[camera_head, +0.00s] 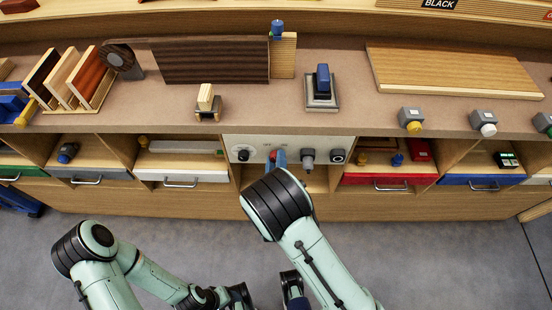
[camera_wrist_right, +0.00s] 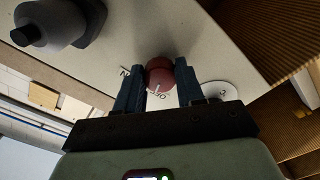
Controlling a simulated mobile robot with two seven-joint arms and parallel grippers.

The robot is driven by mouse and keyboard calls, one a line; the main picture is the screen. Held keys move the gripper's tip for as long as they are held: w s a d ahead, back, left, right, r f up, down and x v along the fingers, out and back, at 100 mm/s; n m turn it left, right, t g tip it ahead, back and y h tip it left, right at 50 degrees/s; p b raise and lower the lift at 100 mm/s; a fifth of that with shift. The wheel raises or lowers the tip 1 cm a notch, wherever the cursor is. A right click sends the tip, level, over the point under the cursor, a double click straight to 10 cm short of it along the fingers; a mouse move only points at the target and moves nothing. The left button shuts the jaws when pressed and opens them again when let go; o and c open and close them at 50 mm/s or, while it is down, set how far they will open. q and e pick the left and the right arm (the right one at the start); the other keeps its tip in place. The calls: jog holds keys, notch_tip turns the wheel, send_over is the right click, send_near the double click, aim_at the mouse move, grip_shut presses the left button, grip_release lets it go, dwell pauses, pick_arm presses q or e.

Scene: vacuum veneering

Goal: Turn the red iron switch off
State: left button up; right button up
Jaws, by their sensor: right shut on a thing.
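The red iron switch (camera_wrist_right: 159,72) is a round red knob on a pale panel. In the wrist view it sits between the two blue fingers of my right gripper (camera_wrist_right: 160,86), which is shut on it. A pale mark shows low on the knob, near the OFF lettering; ON lettering is to its left. In the head view my right gripper (camera_head: 276,159) reaches the white control panel (camera_head: 256,144), and its fingers and wrist hide most of the switch. My left gripper (camera_head: 292,286) is low in the head view, partly cut off by the frame, and its opening is unclear.
A grey knob (camera_head: 308,157) and a dark round dial (camera_head: 338,156) are right of the switch on the panel. Drawers and open compartments flank the panel. The bench (camera_head: 340,118) above holds wooden boards and tools.

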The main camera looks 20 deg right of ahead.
jog(key=shift+n+p, duration=0.4)
jog(key=shift+n, duration=0.7)
jog(key=o, duration=1)
jog(key=shift+o, duration=0.2)
jog(key=v, duration=1.3)
jog(key=shift+s+b, duration=0.2)
jog(key=shift+b, duration=0.15)
